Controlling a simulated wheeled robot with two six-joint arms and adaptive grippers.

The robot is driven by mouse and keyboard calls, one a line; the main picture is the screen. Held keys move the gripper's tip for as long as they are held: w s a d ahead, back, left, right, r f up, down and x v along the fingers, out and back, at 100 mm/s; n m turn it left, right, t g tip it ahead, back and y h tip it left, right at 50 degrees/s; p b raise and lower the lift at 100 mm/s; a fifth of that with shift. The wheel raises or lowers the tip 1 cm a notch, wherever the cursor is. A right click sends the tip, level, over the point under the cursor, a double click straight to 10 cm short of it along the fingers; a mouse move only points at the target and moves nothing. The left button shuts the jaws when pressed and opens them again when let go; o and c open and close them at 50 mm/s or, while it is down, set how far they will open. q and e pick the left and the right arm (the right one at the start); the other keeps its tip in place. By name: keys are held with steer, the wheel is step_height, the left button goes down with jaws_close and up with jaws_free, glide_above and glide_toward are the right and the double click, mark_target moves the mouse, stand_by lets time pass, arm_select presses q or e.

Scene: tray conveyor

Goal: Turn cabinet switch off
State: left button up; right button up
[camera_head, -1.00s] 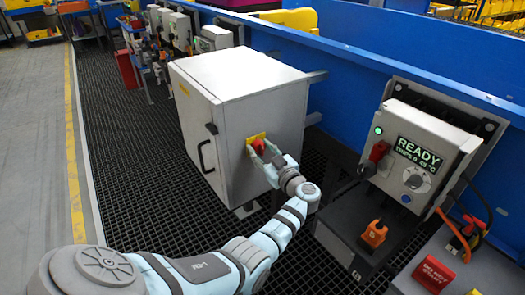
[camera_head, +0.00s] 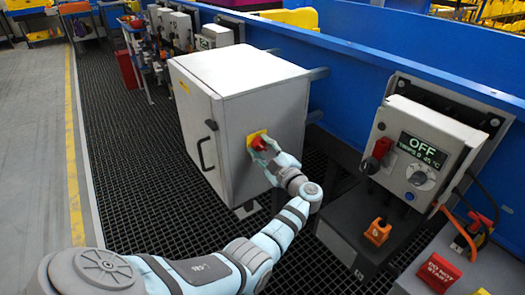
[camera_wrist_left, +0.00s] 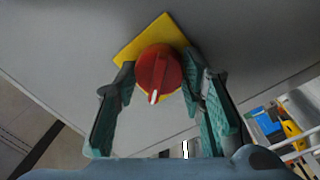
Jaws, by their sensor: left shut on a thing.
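The grey cabinet (camera_head: 240,80) stands on the dark grated floor. Its rotary switch is a red knob (camera_head: 258,143) on a yellow plate (camera_head: 250,136), on the face to the right of the handled side. In the left wrist view the knob (camera_wrist_left: 160,70) shows a white pointer mark aimed down, slightly left, and the yellow plate (camera_wrist_left: 135,49) sits behind it. My left gripper (camera_head: 265,151) is at the switch. Its fingers lie on both sides of the knob in the wrist view and are shut on it. My right gripper is not in view.
A control box (camera_head: 415,150) at the right has a screen reading "OFF". An orange switch (camera_head: 377,231) and a red "DO NOT START" tag (camera_head: 438,272) are near it. A blue rail (camera_head: 350,75) runs behind the cabinet. The grated floor (camera_head: 130,160) left of the cabinet is clear.

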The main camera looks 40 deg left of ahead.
arm_select(q)
steer(key=n+b, duration=0.1)
steer(key=n, duration=0.1)
steer(key=n+b, duration=0.1)
steer(key=n, duration=0.1)
steer(key=shift+f+n+b, duration=0.3)
steer(key=shift+f+n, duration=0.1)
steer(key=n+b, duration=0.2)
steer(key=n, duration=0.1)
steer(key=shift+d+n+g, duration=0.1)
steer(key=shift+n+g, duration=0.2)
steer(key=shift+r+n+y+b, duration=0.1)
steer(key=shift+n+y+b, duration=0.2)
steer(key=shift+n+b, duration=0.9)
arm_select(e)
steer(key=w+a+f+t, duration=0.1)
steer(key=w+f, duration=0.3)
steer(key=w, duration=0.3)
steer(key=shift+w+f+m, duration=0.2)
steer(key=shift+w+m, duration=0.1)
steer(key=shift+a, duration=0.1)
arm_select(q)
steer(key=o, duration=1.1)
steer(key=shift+r, duration=0.1)
steer(key=shift+o, duration=0.2)
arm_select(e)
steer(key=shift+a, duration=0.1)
